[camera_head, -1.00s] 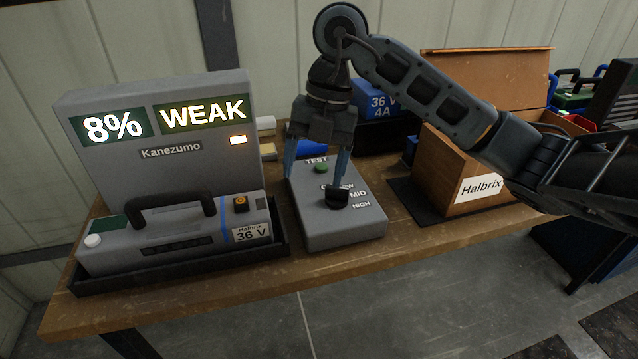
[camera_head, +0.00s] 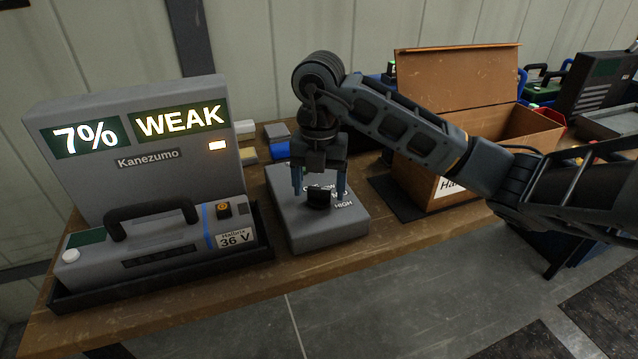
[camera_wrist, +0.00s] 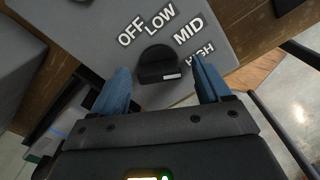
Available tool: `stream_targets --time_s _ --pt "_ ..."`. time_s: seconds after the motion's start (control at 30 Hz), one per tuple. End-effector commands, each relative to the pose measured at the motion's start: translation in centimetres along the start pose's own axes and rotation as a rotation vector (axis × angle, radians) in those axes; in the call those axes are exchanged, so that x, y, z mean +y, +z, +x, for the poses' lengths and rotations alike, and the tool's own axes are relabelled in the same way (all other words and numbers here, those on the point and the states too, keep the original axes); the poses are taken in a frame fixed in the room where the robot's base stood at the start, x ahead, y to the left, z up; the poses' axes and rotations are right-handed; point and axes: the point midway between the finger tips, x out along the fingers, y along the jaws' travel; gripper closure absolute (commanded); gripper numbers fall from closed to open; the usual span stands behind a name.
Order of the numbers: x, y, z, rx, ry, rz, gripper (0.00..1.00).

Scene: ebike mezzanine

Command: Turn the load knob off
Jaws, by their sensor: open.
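The load knob (camera_head: 319,197) is a black bar-shaped knob on the sloped grey control box (camera_head: 300,238). The labels OFF, LOW, MID and HIGH arc around its far side. In the wrist view the knob (camera_wrist: 158,62) has a small white mark near its lower right; I cannot tell for certain which label it points to. My gripper (camera_head: 319,188) is open just over the box. In the wrist view the blue fingers of my gripper (camera_wrist: 161,72) stand one on each side of the knob, with gaps visible. My wrist hides the TEST button in the head view.
A grey Kanezumo tester (camera_head: 150,135) reading 7% WEAK stands left of the box. A Halbrix 36 V battery (camera_head: 165,248) lies in a black tray (camera_head: 262,255) before it. An open cardboard box (camera_head: 420,183) stands to the right, under my arm.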

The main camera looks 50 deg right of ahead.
Motion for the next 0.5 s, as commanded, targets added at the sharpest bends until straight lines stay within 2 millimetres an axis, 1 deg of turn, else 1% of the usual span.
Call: stream_targets --time_s 0.23,0.5 --pt "0.01 0.01 0.05 0.0 0.001 0.0 0.24" --pt "0.02 0.0 0.03 0.0 0.001 0.0 0.5"
